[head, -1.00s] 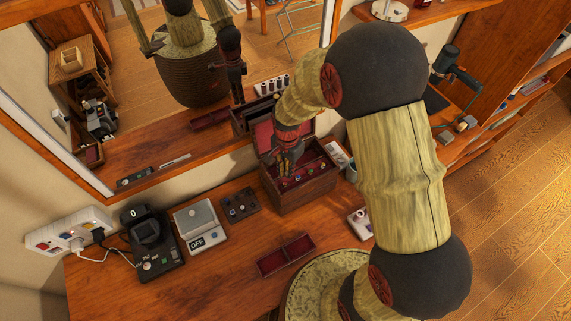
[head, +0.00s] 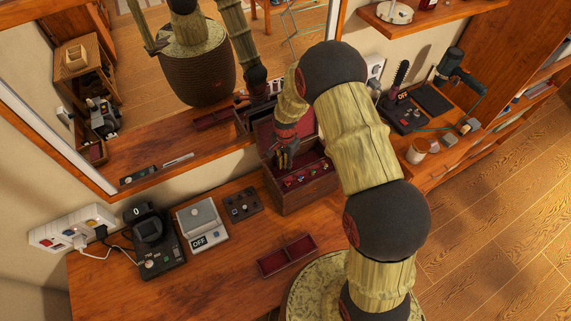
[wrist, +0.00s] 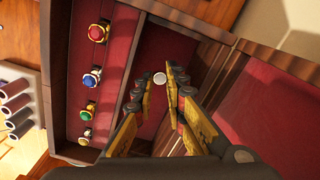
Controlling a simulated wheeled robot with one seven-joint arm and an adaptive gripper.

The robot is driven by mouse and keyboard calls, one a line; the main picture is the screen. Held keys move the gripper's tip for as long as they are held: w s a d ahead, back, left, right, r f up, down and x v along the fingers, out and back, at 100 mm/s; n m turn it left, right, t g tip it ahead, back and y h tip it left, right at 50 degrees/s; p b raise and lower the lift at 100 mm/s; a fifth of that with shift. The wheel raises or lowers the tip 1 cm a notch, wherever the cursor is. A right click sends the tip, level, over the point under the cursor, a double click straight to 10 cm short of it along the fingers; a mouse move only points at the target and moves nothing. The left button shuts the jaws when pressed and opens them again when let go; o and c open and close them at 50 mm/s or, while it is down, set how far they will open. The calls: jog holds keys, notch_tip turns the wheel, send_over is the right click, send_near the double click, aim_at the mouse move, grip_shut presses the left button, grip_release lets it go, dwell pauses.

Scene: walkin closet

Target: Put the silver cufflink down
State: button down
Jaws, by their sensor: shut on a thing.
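My gripper (wrist: 156,85) is shut on the small round silver cufflink (wrist: 159,78), which shows as a pale disc between the fingertips in the wrist view. In the head view my gripper (head: 286,158) points down into the open wooden jewelry box (head: 303,197); the cufflink is too small to make out there. Below the cufflink in the wrist view is a red-lined compartment (wrist: 170,48). Whether the cufflink touches the lining I cannot tell.
Ring-like pieces with red (wrist: 98,33), blue (wrist: 91,80), green (wrist: 86,114) and pale (wrist: 85,137) tops sit in a side compartment. A red-lined tray (head: 286,256), a scale (head: 202,224) and a black device (head: 153,242) stand left on the desk. A mirror (head: 110,140) stands behind.

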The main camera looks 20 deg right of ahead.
jog(key=shift+f, duration=0.3)
jog(key=shift+f, duration=0.2)
jog(key=c, duration=2.1)
grip_release()
notch_tip(320, 180, up, 12)
jog(key=shift+r, duration=0.2)
